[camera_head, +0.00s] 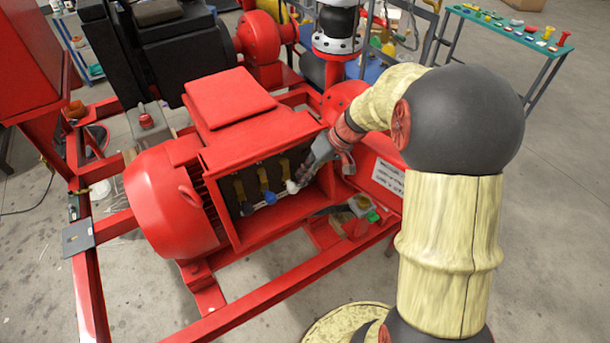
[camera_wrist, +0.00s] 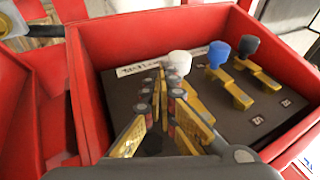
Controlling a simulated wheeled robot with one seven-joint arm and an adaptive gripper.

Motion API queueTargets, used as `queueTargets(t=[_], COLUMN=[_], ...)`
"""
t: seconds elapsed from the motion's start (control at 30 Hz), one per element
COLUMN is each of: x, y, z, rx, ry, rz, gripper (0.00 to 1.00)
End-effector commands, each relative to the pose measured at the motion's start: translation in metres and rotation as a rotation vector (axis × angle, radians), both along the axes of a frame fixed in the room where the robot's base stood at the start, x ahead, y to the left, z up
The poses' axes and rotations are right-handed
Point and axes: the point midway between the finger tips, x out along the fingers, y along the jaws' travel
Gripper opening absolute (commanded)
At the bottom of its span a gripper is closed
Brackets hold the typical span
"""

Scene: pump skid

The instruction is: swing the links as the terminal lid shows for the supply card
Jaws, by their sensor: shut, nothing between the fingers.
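The open red terminal box (camera_head: 262,232) sits on the side of the red motor (camera_head: 160,205). In the wrist view its dark plate (camera_wrist: 285,108) carries three brass links: a near one (camera_wrist: 199,117), a middle one (camera_wrist: 232,88) and a far one (camera_wrist: 258,70). White (camera_wrist: 180,61), blue (camera_wrist: 219,51) and dark blue-grey (camera_wrist: 249,44) knobs stand at their ends. My gripper (camera_wrist: 160,75) is shut and empty, its tips close to the left of the white knob. I cannot tell whether they touch. The fingers hide part of the plate. No lid diagram is readable.
The red box walls (camera_wrist: 85,95) stand close around my gripper. A raised red cover (camera_head: 230,97) is above the box in the head view. Red frame rails (camera_head: 265,290) run in front.

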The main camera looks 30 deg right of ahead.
Motion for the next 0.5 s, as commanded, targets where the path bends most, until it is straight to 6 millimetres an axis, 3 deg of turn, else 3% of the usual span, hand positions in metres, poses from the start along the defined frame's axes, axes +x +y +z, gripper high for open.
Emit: queueTargets(t=[0.27, 0.5], x=[-0.004, -0.018], y=[-0.007, -0.027], z=[0.014, 0.055], rx=[0.0, -0.002], ry=[-0.003, -0.002], rz=[-0.001, -0.003], gripper=[0.0, 0.0])
